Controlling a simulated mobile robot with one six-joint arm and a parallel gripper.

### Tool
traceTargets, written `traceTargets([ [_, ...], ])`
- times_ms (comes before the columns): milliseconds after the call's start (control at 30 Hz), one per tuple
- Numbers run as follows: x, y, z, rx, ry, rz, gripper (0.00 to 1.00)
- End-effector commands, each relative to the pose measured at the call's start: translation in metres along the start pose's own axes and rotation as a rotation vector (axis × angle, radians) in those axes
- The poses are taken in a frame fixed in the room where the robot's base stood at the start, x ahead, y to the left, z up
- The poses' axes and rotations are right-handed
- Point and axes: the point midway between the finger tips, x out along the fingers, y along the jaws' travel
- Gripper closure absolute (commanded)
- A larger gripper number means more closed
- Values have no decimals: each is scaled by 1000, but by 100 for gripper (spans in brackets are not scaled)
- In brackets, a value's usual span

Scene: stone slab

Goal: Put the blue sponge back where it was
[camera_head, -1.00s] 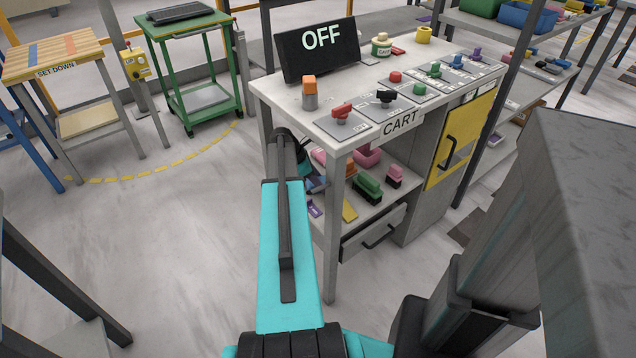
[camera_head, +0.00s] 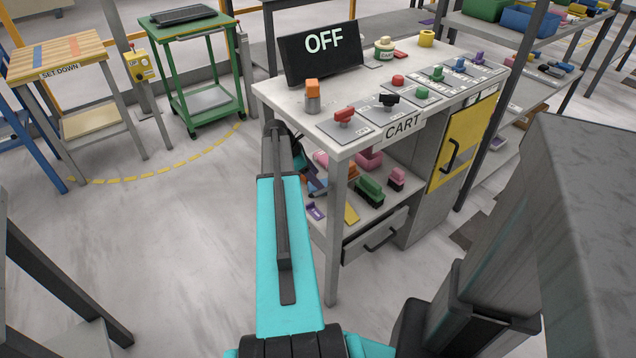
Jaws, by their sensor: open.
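I cannot make out a blue sponge for certain. A small blue-and-dark item (camera_head: 317,187) lies on the lower shelf (camera_head: 335,222) of the grey cart, partly behind my arm; I cannot tell whether it is the sponge. My cyan and dark arm reaches forward to the cart's left end. My gripper is hidden behind my own arm, so its fingers and anything between them do not show.
The lower shelf also holds a green block (camera_head: 369,190), a pink block (camera_head: 397,179), a yellow flat piece (camera_head: 351,213) and a purple piece (camera_head: 316,211). The cart top (camera_head: 300,98) carries knobs and an OFF screen (camera_head: 322,51).

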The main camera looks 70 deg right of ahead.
Motion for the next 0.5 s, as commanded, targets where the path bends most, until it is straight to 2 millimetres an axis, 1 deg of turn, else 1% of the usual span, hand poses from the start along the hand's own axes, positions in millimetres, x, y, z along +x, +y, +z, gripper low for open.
traceTargets([
  [33, -8, 0, 0, 0, 0, 1, 39],
  [200, -24, 0, 0, -1, 0, 1, 39],
  [300, -28, 0, 0, 0, 0, 0, 39],
  [500, -28, 0, 0, 0, 0, -1, 39],
])
